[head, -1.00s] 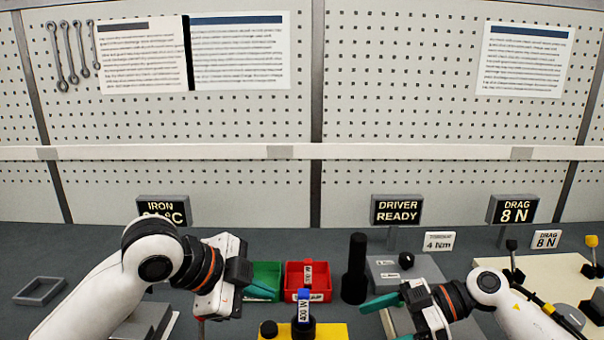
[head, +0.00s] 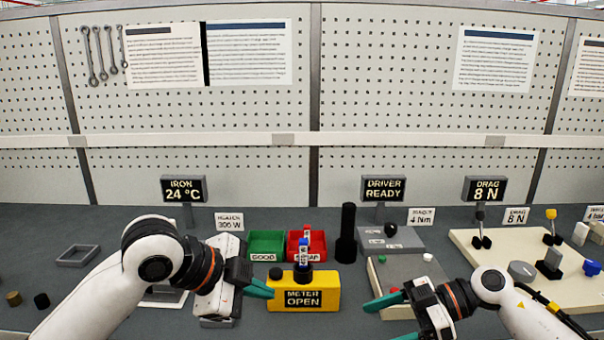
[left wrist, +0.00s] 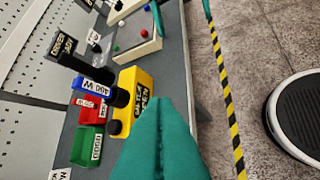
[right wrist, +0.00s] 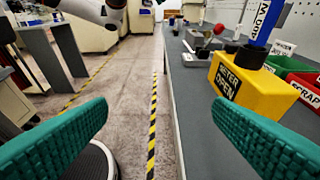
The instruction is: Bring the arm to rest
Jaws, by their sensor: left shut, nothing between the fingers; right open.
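My left gripper (head: 258,289) is shut and empty, left of the yellow meter in the head view. Its closed teal fingers (left wrist: 158,115) fill the lower middle of the left wrist view. My right gripper (head: 392,318) is open and empty, low on the right of the meter. Its teal fingers (right wrist: 168,135) stand wide apart in the right wrist view. Both grippers appear to be above the near part of the bench; exact height is hard to tell.
A yellow meter (head: 318,281) reads "METER OPEN", with a blue-labelled part (head: 302,254) upright on it. Behind stand a green bin (head: 267,241), a red bin (head: 319,243) holding a red-labelled part, and a black post (head: 347,234). Dark bench (head: 110,225) is free at left.

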